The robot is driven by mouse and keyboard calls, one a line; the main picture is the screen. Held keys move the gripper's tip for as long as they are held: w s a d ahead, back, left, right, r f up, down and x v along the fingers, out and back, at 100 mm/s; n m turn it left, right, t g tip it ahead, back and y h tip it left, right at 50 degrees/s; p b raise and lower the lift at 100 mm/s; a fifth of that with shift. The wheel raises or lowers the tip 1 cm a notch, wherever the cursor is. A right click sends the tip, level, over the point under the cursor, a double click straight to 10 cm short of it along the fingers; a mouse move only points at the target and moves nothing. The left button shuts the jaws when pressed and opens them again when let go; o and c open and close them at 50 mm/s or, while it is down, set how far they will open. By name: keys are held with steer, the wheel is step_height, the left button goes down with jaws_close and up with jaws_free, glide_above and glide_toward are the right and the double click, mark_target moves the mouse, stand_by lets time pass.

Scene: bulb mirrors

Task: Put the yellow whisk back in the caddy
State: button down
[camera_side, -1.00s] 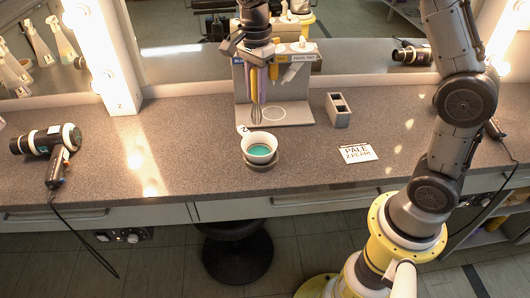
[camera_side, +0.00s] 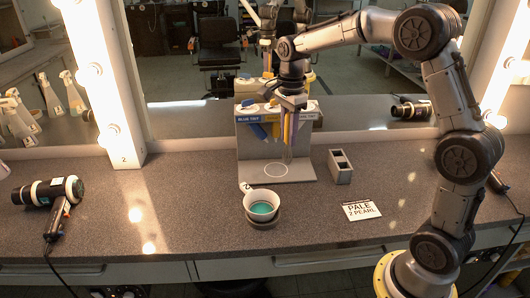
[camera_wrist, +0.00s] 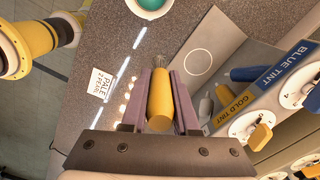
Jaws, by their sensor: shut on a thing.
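My gripper (camera_side: 289,118) is shut on the yellow whisk (camera_side: 287,131) and holds it upright, wire head down, in front of the tint dispenser. In the wrist view the yellow handle (camera_wrist: 160,103) lies between the two purplish fingers of my gripper (camera_wrist: 161,78), with the thin wire head beyond them. A small grey caddy (camera_side: 341,167) with two square openings stands on the counter right of the whisk. The openings look empty. I cannot make out the caddy in the wrist view.
The tint dispenser (camera_side: 250,166) has a base plate with a white ring. A white cup of teal liquid (camera_side: 262,206) stands in front. A "PALE 2 PEARL" card (camera_side: 361,210) lies right, a hair dryer (camera_side: 48,192) left. A mirror (camera_side: 185,110) stands behind. Counter between card and caddy is clear.

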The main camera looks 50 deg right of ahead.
steer(key=s+d+m, duration=0.2)
steer(key=s+d, duration=0.2)
steer(key=d, duration=0.5)
steer(key=s+d+m, duration=0.3)
steer(key=s+d, duration=0.2)
steer(key=d, duration=0.4)
steer(key=shift+s+d+f+m, duration=0.15)
steer(key=shift+s+d+m, duration=0.05)
steer(key=shift+s+m, duration=0.1)
steer(key=shift+f, duration=0.1)
step_height(320, 180, down, 10)
steer(key=shift+f, duration=0.1)
steer(key=shift+c, duration=0.6)
jaws_free()
